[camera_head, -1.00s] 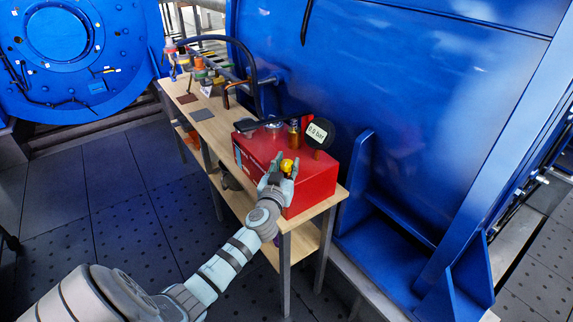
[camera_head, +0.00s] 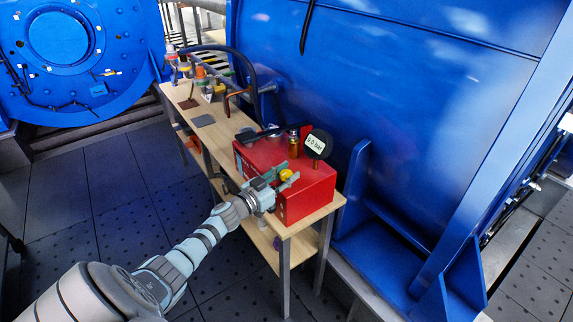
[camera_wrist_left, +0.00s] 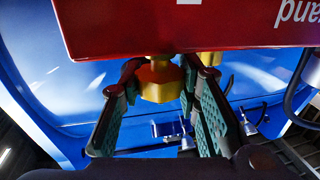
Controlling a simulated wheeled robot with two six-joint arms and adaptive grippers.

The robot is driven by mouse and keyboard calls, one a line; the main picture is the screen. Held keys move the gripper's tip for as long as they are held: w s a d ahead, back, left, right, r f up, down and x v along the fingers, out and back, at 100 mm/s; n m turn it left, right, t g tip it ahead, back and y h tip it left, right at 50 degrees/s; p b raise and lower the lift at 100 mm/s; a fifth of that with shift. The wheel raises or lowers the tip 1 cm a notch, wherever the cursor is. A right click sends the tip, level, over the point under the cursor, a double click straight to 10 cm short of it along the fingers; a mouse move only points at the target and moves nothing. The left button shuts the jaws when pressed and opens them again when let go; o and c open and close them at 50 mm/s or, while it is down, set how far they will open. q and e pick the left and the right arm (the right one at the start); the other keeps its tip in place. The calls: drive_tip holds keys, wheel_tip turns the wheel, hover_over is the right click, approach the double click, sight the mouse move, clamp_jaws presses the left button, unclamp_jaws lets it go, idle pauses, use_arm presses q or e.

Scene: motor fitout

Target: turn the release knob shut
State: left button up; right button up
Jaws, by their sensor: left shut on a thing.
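The yellow release knob (camera_head: 286,174) sits on the front face of the red box (camera_head: 308,201), which stands on the near end of the wooden bench. My left gripper (camera_head: 283,178) reaches it from the front left, its fingers on either side of the knob. In the left wrist view the gripper (camera_wrist_left: 160,88) is shut on the faceted knob (camera_wrist_left: 160,76), just beside the red box (camera_wrist_left: 130,25). The knob's exact turn angle is hard to tell. My right gripper is not in view.
A round gauge (camera_head: 317,144) on the box reads about 0.0 bar. A brass-coloured fitting (camera_head: 293,143) and a black handle (camera_head: 258,133) are on top. The wooden bench (camera_head: 222,133) holds tools further back. A large blue housing (camera_head: 400,110) stands behind.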

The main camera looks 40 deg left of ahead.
use_arm(q)
drive_tip(key=shift+w+a+m+h+b, duration=0.1)
drive_tip(key=shift+m+h+b, duration=0.25)
drive_tip(key=shift+m+h, duration=0.4)
drive_tip(key=shift+m+g+h+b, duration=0.45)
drive_tip(key=shift+h+b, duration=0.1)
drive_tip(key=shift+h, duration=0.5)
drive_tip(key=o, duration=1.2)
drive_tip(key=v, duration=1.2)
